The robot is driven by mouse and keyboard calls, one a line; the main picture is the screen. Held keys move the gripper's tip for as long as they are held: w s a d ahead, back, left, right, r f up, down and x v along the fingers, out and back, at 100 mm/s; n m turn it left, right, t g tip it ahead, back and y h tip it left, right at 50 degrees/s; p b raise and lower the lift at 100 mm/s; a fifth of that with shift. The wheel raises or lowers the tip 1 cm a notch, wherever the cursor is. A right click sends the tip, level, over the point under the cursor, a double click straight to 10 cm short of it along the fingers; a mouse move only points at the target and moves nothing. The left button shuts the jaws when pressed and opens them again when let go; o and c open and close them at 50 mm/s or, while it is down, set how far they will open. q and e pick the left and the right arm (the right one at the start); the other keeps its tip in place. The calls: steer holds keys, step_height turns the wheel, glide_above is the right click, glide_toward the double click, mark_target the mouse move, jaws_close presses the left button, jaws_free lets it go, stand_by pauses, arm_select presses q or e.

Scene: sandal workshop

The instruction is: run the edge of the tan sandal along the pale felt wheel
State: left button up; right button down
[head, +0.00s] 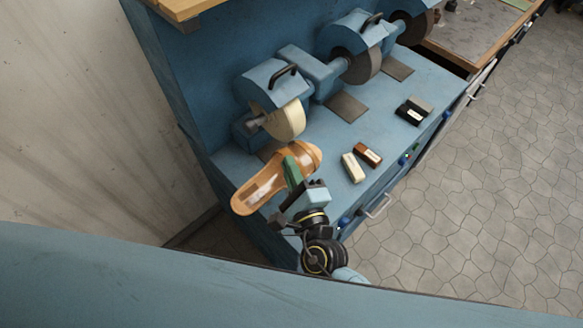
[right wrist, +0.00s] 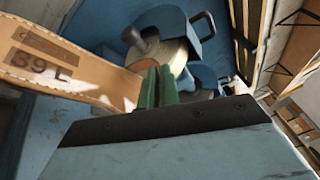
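The tan sandal (head: 258,192) is held in the air at the near left end of the blue bench. My right gripper (head: 292,172) has green fingers shut on the sandal's side. In the right wrist view, the sandal's sole (right wrist: 70,70) reads "39 L" and extends left from the green fingers (right wrist: 157,88). The pale felt wheel (head: 288,121) sits under a blue guard just beyond the sandal; it also shows behind the fingers in the right wrist view (right wrist: 168,56). The sandal is close to the wheel; I cannot tell whether they touch. My left gripper is out of view.
Darker wheels (head: 361,66) stand further along the blue bench (head: 330,135). A wall rises at left; the tiled floor (head: 480,190) at right is clear.

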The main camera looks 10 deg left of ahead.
steer(key=shift+w+a+r, duration=0.25)
steer(key=shift+w+a, duration=0.25)
steer(key=shift+a, duration=0.2)
stand_by(1.1)
steer(key=shift+w+d, duration=0.15)
steer(key=shift+d, duration=0.1)
stand_by(0.6)
steer(key=shift+w+d+f, duration=0.15)
steer(key=shift+w+d, duration=0.1)
steer(key=shift+d, duration=0.35)
steer(key=shift+w+d, duration=0.1)
steer(key=shift+w, duration=0.1)
steer(key=shift+s, duration=0.15)
steer(key=shift+w+d, duration=0.2)
steer(key=shift+w, duration=0.15)
steer(key=shift+d, duration=0.1)
